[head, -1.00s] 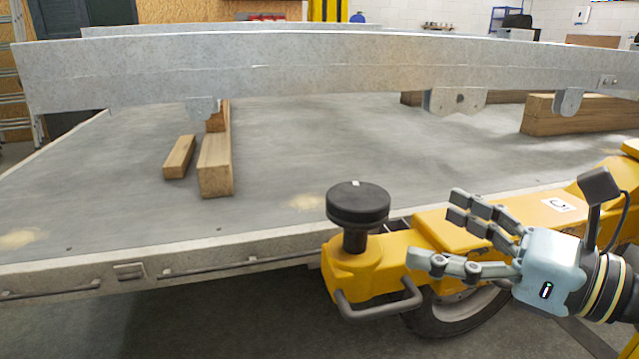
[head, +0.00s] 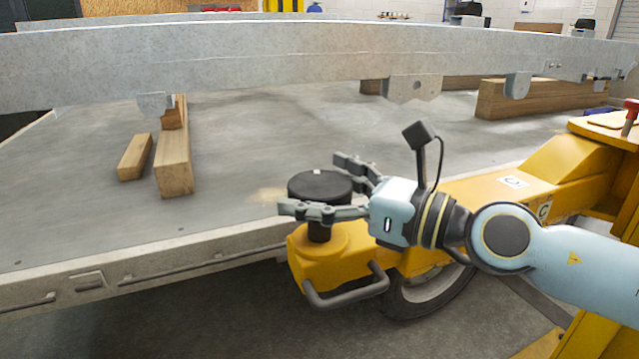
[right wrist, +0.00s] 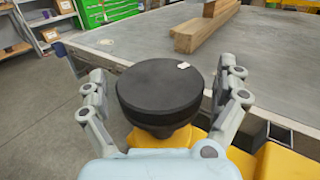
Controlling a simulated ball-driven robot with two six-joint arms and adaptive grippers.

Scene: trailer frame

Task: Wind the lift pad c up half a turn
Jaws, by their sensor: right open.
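The lift pad c is a black round pad (head: 320,186) with a small white mark on top, on a dark stem above the yellow lift arm (head: 325,262). The arm bears a label reading C. My right gripper (head: 318,186) is open, its fingers to either side of the pad. In the right wrist view, the pad (right wrist: 160,90) sits between the spread fingers (right wrist: 165,95), with a gap on each side. The white mark shows at its upper right. My left gripper is not in view.
A long galvanized beam (head: 300,65) spans above the grey bench top (head: 260,140). Wooden blocks (head: 173,165) lie on the bench. A dark handle (head: 345,290) sticks out below the pad. A wheel (head: 430,290) stands under the lift arm.

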